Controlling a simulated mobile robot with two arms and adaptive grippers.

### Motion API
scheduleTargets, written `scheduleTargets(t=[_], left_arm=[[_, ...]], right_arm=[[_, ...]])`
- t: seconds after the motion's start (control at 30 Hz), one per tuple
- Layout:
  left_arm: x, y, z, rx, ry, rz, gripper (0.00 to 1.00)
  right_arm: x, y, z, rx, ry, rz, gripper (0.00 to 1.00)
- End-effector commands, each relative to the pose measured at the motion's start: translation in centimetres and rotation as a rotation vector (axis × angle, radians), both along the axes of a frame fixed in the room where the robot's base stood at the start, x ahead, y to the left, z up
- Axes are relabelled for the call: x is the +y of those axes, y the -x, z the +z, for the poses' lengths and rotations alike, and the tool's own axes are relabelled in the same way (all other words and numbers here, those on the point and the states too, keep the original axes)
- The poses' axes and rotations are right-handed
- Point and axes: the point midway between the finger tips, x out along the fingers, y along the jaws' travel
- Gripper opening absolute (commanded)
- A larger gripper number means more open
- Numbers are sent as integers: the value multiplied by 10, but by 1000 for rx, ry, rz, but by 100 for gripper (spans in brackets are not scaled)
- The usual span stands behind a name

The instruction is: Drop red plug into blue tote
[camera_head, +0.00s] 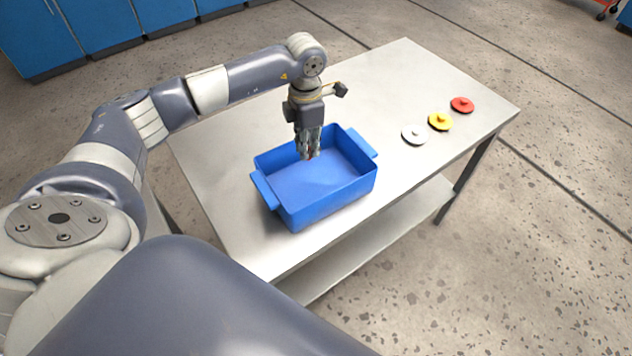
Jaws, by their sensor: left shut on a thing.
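The blue tote (319,186) stands on the metal table, open at the top, and its visible inside looks empty. My left gripper (308,155) points down over the back part of the tote, with its fingertips at about the rim's height in the picture. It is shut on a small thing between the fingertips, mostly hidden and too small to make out. A round red piece with a small knob (462,104) lies at the table's right side, apart from the gripper. My right gripper is not in view.
A yellow round piece (440,121) and a white one (414,134) lie in a row with the red piece on the metal table (400,75). The table's back and left are clear. Blue cabinets (100,25) stand at the upper left.

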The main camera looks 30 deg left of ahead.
Motion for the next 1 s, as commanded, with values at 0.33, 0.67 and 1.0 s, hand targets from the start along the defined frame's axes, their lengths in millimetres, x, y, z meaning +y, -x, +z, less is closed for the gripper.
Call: scheduleTargets(t=[0.33,0.67,1.0], left_arm=[[0,0,-26,-1,1,-1,5],[0,0,-25,0,0,-2,37],[-1,0,-21,-2,1,-2,37]], right_arm=[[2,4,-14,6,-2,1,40],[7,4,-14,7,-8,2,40],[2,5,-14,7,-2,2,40]])
